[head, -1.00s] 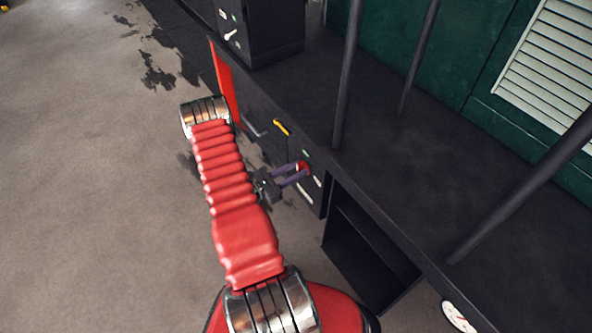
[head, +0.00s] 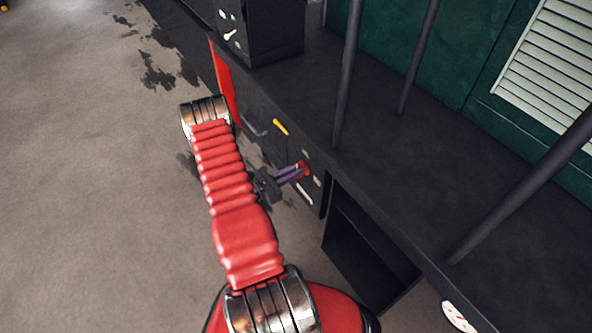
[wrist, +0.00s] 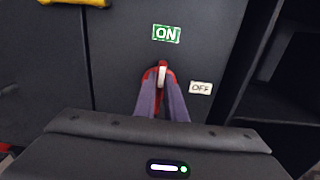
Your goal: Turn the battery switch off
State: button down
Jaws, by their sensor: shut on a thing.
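The battery switch (wrist: 162,75) is a red knob with a white bar on a dark panel; it also shows in the head view (head: 306,167). Its white bar stands nearly upright in the wrist view, toward the green ON label (wrist: 166,33). The white OFF label (wrist: 200,88) is to the lower right of the knob. My gripper (wrist: 162,84) has its purple fingers closed on the switch, one on each side of the bar. In the head view my gripper (head: 298,171) reaches the panel from the left. The fingers hide the knob's lower part.
A yellow handle (head: 281,127) and a grey handle (head: 254,127) are on the panels beyond the switch. An open dark compartment (head: 365,245) is to the right. Dark posts (head: 347,75) rise from the ledge above.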

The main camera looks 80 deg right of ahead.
jog(key=shift+m, duration=0.3)
jog(key=shift+s+a+f+m, duration=0.2)
jog(key=shift+f+m, duration=0.05)
jog(key=shift+m, duration=2.65)
jog(key=shift+s+a+f+m, duration=0.15)
jog(key=shift+a+f+m, duration=0.1)
jog(key=shift+m, duration=2.65)
jog(key=shift+s+a+f+m, duration=0.15)
jog(key=shift+s+f+m, duration=0.1)
jog(key=shift+m, duration=2.65)
jog(key=c, duration=2.2)
grip_release()
jog(key=o, duration=0.4)
jog(key=shift+w+d+r, duration=0.1)
jog(key=shift+w, duration=0.05)
jog(key=shift+w, duration=0.1)
